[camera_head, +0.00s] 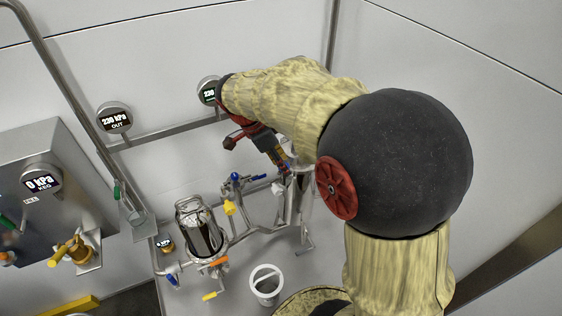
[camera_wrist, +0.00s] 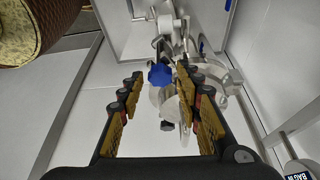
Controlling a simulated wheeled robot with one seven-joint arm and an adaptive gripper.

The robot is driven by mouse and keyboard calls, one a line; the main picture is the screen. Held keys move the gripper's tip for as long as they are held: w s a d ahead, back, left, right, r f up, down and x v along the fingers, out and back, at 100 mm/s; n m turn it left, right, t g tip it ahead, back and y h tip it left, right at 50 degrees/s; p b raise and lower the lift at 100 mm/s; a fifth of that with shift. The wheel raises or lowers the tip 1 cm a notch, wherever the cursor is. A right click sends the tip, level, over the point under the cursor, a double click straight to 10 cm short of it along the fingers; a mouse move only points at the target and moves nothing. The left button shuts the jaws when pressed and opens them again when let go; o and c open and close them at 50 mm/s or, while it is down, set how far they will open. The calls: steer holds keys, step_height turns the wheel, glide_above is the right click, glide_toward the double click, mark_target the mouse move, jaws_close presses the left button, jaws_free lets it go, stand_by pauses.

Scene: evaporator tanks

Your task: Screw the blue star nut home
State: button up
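The blue star nut (camera_wrist: 159,74) shows in the wrist view, on a metal clamp fitting. It lies between my two fingertips in the picture, nearer the left one; I cannot tell how far ahead of them it is. My gripper (camera_wrist: 160,76) is open, with a clear gap between its tan finger pads and nothing held. In the head view my gripper (camera_head: 277,158) points down beside the steel vessel stand (camera_head: 302,205). I cannot make out the star nut surely there, as my arm and gripper cover that spot.
A steel canister (camera_head: 200,228) stands left among pipes and coloured valve handles. A white bucket (camera_head: 266,285) stands in front. Pressure gauges (camera_head: 114,118) and a rail are on the back wall. A grey cabinet (camera_head: 50,200) is at left.

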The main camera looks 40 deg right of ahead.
steer(key=shift+o, duration=0.7)
steer(key=shift+r, duration=0.1)
steer(key=v, duration=1.1)
steer(key=shift+a+r, duration=0.25)
steer(key=shift+r, duration=0.1)
steer(key=shift+w, duration=0.1)
